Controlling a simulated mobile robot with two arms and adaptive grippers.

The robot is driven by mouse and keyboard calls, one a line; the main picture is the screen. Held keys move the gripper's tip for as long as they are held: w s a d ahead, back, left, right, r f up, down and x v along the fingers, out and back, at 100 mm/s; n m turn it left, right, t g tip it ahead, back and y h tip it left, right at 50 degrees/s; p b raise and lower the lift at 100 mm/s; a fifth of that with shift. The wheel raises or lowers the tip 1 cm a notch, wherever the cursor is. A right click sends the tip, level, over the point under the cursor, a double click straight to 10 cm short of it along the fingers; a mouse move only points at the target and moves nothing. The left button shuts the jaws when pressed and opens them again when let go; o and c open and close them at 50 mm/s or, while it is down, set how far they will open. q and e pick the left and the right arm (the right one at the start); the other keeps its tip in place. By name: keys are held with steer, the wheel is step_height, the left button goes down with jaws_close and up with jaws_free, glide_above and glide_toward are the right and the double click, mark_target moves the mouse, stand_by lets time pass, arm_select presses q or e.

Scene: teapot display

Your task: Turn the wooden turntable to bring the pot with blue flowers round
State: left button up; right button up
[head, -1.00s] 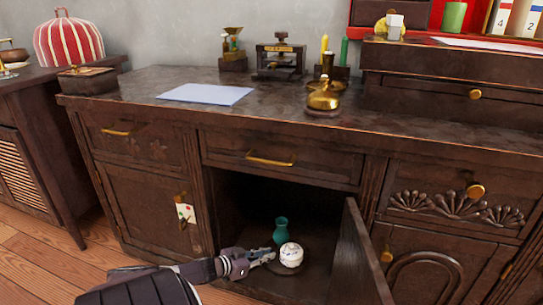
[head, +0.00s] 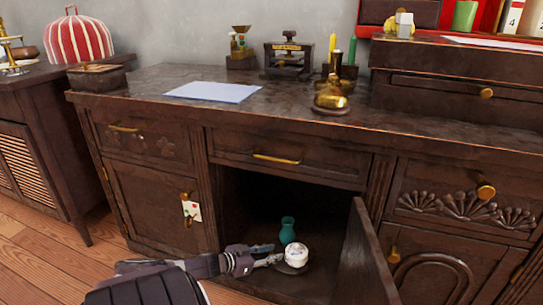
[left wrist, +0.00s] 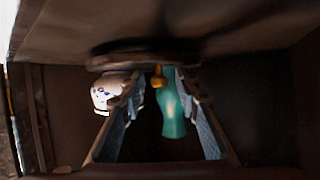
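A small white pot with blue marks (head: 297,254) stands on a dark round turntable (head: 286,268) inside the open cabinet. A teal vase (head: 287,230) stands just behind it. My left gripper (head: 267,254) is at the turntable's left, low in the cabinet, with its fingers apart and nothing held. In the left wrist view my left gripper (left wrist: 160,108) is open; the teal vase (left wrist: 172,112) shows between the fingers, and the white pot (left wrist: 110,92) lies partly behind the left finger. A small gold piece (left wrist: 158,78) shows beside the vase. My right gripper is out of view.
The open cabinet door (head: 362,255) stands close to the right of the turntable. The cabinet's left door (head: 150,208) is shut and carries a tag. The cabinet interior around the gripper is dark, and the drawer front (head: 280,158) lies above.

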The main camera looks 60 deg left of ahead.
arm_select(q)
steer(key=shift+v, duration=6)
steer(key=shift+a, duration=0.1)
